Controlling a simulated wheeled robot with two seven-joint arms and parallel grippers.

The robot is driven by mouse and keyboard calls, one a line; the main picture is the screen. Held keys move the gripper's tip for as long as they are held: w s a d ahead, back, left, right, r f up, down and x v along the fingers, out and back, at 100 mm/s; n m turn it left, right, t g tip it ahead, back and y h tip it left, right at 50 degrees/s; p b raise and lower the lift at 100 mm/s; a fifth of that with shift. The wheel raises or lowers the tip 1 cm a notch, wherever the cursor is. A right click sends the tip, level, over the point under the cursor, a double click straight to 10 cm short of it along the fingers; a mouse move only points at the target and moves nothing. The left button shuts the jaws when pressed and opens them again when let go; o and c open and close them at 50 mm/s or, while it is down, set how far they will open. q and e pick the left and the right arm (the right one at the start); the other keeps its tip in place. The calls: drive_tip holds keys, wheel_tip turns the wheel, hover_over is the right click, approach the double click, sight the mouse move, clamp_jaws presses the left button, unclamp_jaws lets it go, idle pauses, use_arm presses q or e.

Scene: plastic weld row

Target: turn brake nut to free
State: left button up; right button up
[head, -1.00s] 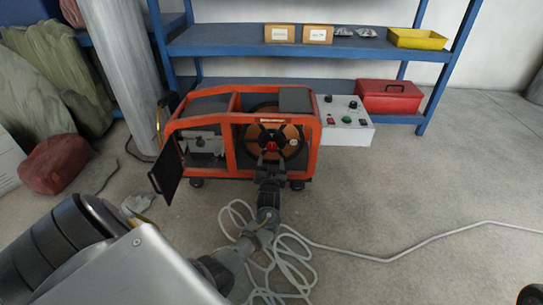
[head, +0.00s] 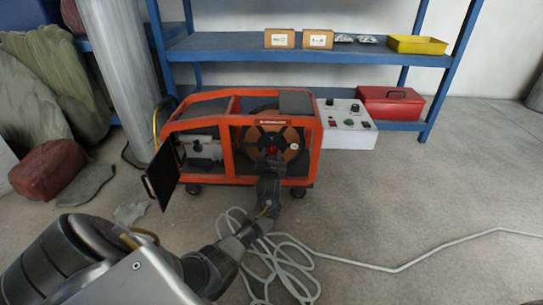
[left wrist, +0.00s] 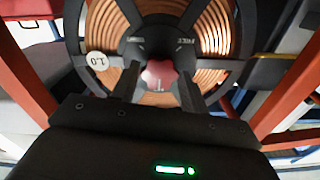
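The brake nut is a small red lobed knob (left wrist: 159,75) at the hub of a copper-coloured wire spool (left wrist: 107,30). In the head view the red nut (head: 271,150) shows just past my left gripper (head: 269,161). In the left wrist view my left gripper (left wrist: 159,88) has its two dark fingers apart, one on each side of the nut, with a little copper showing between. Whether the tips touch the nut is not clear. The dark hub carries pale lettering; the word at right looks like FREE (left wrist: 186,41). My right gripper is not in view.
The spool sits in an orange-framed machine (head: 228,119) with an open dark door (head: 161,178) at left. A white control box (head: 346,124) adjoins it at right. A pale cable (head: 400,268) lies looped on the floor. A blue shelf (head: 330,52) stands behind.

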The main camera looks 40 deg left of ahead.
use_arm(q)
drive_tip(key=c, duration=0.5)
drive_tip(key=shift+n, duration=0.3)
